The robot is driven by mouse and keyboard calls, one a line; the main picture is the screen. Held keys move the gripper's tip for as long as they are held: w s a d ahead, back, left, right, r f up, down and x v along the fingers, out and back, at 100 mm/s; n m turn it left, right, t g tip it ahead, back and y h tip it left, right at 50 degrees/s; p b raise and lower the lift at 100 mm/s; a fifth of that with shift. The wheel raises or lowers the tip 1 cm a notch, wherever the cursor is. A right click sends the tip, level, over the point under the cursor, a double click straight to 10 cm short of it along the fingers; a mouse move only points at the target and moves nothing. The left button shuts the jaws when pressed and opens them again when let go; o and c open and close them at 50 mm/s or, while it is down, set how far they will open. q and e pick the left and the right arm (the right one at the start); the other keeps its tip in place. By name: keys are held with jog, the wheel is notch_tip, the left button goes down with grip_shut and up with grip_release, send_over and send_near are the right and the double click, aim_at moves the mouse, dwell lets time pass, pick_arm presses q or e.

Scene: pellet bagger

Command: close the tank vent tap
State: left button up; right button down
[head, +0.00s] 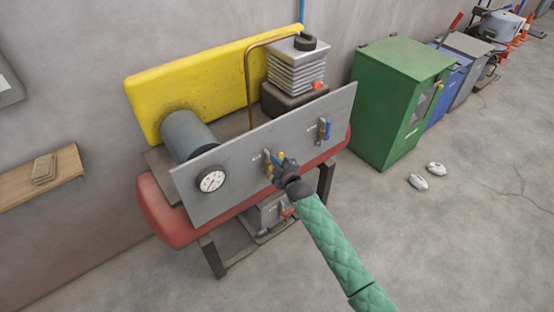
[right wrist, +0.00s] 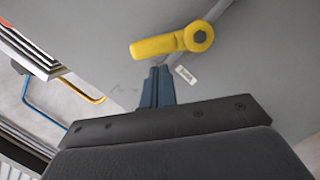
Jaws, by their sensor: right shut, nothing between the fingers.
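A tap with a yellow lever (head: 268,156) is on the grey upright panel (head: 225,165). In the right wrist view the yellow lever (right wrist: 160,46) reaches left from its dark pivot bolt, across the line of a grey pipe. My right gripper (head: 281,164) is at the panel beside this tap. In the right wrist view its fingers (right wrist: 158,72) are shut and empty, just below the lever; I cannot tell whether they touch it. A blue-handled tap (head: 325,130) is farther right on the panel. The labels are too small to read. My left gripper is not in view.
A round gauge (head: 212,180) is at the panel's left. Behind it are a grey cylinder (head: 187,135) and a ribbed block (head: 297,68). A lower unit with a red handle (head: 288,212) sits beneath.

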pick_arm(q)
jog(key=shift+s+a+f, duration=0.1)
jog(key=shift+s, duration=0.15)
pick_arm(e)
jog(key=shift+w+d+f, duration=0.15)
jog(key=shift+f, duration=0.05)
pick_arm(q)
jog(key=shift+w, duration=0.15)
pick_arm(e)
jog(key=shift+d+m, duration=0.15)
jog(key=shift+m, duration=0.15)
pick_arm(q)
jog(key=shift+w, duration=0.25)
pick_arm(e)
jog(key=shift+w+d, duration=0.1)
jog(key=shift+w, duration=0.05)
